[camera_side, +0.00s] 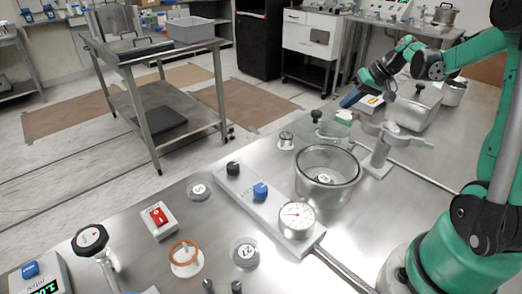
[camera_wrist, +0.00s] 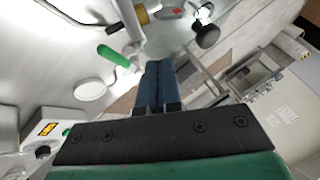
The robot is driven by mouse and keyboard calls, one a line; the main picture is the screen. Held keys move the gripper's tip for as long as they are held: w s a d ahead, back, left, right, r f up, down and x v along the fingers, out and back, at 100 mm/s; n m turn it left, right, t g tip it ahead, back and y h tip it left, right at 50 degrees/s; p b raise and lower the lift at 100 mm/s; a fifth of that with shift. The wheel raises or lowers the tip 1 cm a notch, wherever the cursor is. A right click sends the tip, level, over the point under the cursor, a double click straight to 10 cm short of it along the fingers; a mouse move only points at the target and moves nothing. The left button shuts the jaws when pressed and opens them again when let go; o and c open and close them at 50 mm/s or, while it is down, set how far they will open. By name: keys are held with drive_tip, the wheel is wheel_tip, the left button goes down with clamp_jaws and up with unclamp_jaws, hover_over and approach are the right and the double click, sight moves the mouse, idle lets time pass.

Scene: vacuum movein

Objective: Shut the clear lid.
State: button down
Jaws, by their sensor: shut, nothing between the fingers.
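My gripper (camera_side: 350,99) is at the upper right of the side view, above the steel bench and behind the post with a swing arm (camera_side: 380,150). Its blue fingers (camera_wrist: 158,66) are together and empty in the wrist view. A round steel chamber (camera_side: 324,190) with a dark rim stands on the bench, in front of and left of my gripper. I can see a labelled disc inside it. A green handle (camera_side: 343,117) is just below my gripper; a green handle also shows in the wrist view (camera_wrist: 113,55).
A black knob (camera_side: 316,115) is near the bench's far edge. A steel box (camera_side: 412,104) stands right of my gripper. A gauge (camera_side: 297,217) and a blue knob (camera_side: 260,190) stand in front of the chamber. A red switch box (camera_side: 159,218) is at left.

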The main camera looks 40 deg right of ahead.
sight(319, 113)
drive_tip(key=shift+w+a+f, duration=0.3)
drive_tip(key=shift+w+a, duration=0.3)
drive_tip(key=shift+a, duration=0.3)
drive_tip(key=shift+w+a+f, duration=0.3)
drive_tip(key=shift+w+a, duration=0.3)
drive_tip(key=shift+a, duration=0.3)
drive_tip(key=a+n, duration=0.1)
drive_tip(key=a+n+g+y, duration=0.1)
drive_tip(key=n, duration=0.1)
drive_tip(key=shift+w+a+y, duration=0.15)
drive_tip(key=shift+w+y, duration=0.15)
drive_tip(key=a+n+g+y, duration=0.1)
drive_tip(key=a+n, duration=0.1)
drive_tip(key=n, duration=0.1)
drive_tip(key=shift+s+a+n, duration=0.1)
drive_tip(key=shift+a+n, duration=0.2)
drive_tip(key=shift+a, duration=0.1)
drive_tip(key=shift+s+a, duration=0.2)
drive_tip(key=shift+a, duration=0.3)
drive_tip(key=shift+s+a, duration=0.15)
drive_tip(key=shift+a, duration=0.35)
drive_tip(key=shift+s+a+n+g+y, duration=0.35)
drive_tip(key=shift+a+n+g+y, duration=0.2)
drive_tip(key=shift+n, duration=0.25)
drive_tip(key=shift+s+a, duration=0.95)
drive_tip(key=shift+a, duration=0.1)
drive_tip(key=shift+s+a, duration=0.35)
drive_tip(key=shift+s, duration=0.35)
drive_tip(key=shift+s+a, duration=0.35)
drive_tip(key=shift+s, duration=0.4)
